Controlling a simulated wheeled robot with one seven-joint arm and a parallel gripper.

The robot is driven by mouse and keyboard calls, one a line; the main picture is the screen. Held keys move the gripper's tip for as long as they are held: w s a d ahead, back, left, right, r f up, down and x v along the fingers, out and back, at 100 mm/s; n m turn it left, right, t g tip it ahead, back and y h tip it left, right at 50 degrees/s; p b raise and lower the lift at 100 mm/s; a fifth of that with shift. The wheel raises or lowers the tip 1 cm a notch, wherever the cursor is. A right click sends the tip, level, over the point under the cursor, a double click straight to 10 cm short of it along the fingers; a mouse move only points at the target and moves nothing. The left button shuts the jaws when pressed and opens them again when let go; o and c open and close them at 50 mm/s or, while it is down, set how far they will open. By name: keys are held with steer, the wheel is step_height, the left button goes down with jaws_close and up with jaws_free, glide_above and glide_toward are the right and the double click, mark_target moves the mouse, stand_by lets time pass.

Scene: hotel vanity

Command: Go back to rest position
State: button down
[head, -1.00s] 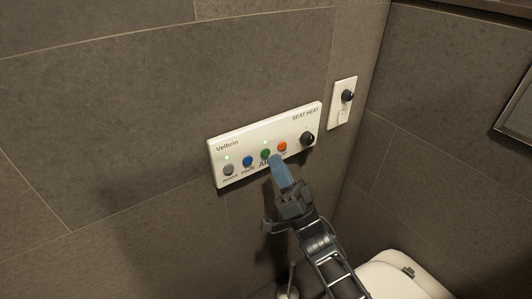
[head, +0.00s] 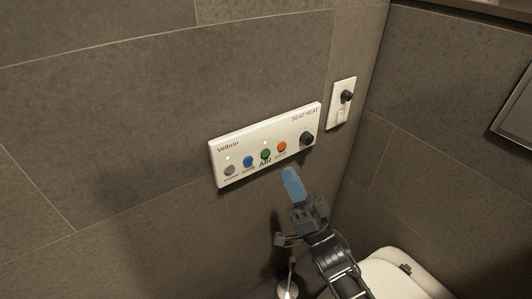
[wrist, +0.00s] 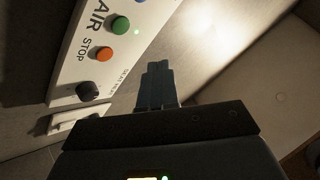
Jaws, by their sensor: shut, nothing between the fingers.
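My gripper (head: 291,184) is shut and empty, its blue fingertips together. It is just below and in front of the white control panel (head: 222,177) on the wall, apart from it. The panel carries a grey button (head: 229,170), a blue button (head: 248,161), a green button (head: 265,154), an orange button (head: 282,146) and a black knob (head: 306,138). Small green lights show above the grey and green buttons. In the wrist view, my gripper (wrist: 158,72) points past the green button (wrist: 120,25) and the orange button (wrist: 103,54).
A small white switch plate (head: 341,104) with a black knob is on the wall right of the panel. A white toilet (head: 385,272) stands at lower right, close to my arm. A brush-like item (head: 288,287) stands low by the wall. The left wall is bare.

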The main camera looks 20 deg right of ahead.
stand_by(0.4)
steer(key=s+f+g+h+p, duration=0.1)
steer(key=s+f+g+h, duration=0.15)
steer(key=s, duration=0.85)
steer(key=s+f+g+h, duration=0.15)
steer(key=s+h, duration=0.25)
steer(key=s, duration=0.7)
steer(key=s+r+n+g, duration=0.2)
steer(key=s+r, duration=0.3)
steer(key=s, duration=0.3)
steer(key=s+r+n+g+h+p, duration=0.1)
steer(key=s+r+g, duration=0.3)
steer(key=s, duration=0.4)
steer(key=shift+s+a+r+n+g, duration=0.35)
steer(key=shift+n+g, duration=0.15)
steer(key=shift+g, duration=0.1)
steer(key=c, duration=1.9)
jaws_free()
steer(key=shift+h, duration=0.25)
